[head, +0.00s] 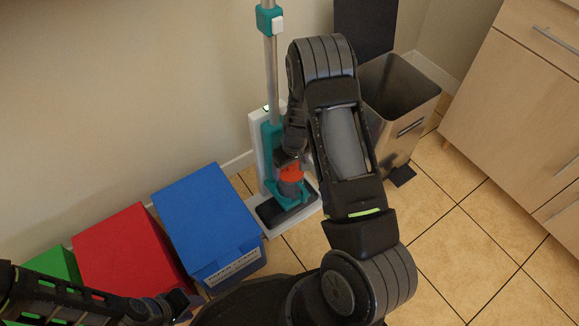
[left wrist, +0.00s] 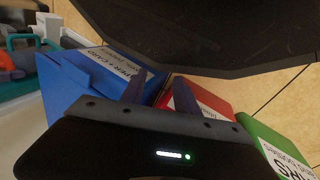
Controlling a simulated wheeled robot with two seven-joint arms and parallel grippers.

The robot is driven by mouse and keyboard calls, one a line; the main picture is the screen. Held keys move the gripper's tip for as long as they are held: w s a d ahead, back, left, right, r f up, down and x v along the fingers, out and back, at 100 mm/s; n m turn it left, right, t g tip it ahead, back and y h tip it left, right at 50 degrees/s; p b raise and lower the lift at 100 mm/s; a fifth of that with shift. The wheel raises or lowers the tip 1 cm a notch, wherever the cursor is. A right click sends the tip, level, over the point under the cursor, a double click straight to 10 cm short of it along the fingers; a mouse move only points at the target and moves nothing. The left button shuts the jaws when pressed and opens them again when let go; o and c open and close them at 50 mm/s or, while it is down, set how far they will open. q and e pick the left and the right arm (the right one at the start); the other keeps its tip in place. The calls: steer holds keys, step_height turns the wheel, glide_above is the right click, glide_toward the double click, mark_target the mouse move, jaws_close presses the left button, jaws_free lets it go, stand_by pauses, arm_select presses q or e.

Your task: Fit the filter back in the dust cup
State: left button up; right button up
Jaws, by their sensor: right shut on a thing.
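The vacuum cleaner (head: 270,145), teal and grey, stands upright on a white dock against the wall. Low on its body is the dust cup (head: 289,190), with an orange-red piece, seemingly the filter (head: 291,173), at its top. My right gripper (head: 287,160) reaches down there and is shut on the orange-red piece; its fingertips are small and partly hidden. I cannot tell whether the filter is seated or just above the cup. My left gripper (head: 181,301) is low at the left, in front of the bins; in the left wrist view its fingers (left wrist: 160,95) are apart and empty.
Blue (head: 208,222), red (head: 130,252) and green (head: 52,265) bins line the wall at left. An open steel pedal bin (head: 400,105) stands right of the vacuum. Wooden cabinets (head: 520,110) are at the right. Tiled floor between is clear.

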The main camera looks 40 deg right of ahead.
steer(key=shift+a+f, duration=0.1)
steer(key=shift+a, duration=0.05)
stand_by(0.6)
steer(key=o, duration=1.8)
steer(key=r+p, duration=0.1)
steer(key=r, duration=0.4)
steer(key=s+r+p, duration=0.1)
steer(key=r, duration=0.1)
steer(key=shift+r+p, duration=0.3)
steer(key=shift+r, duration=0.1)
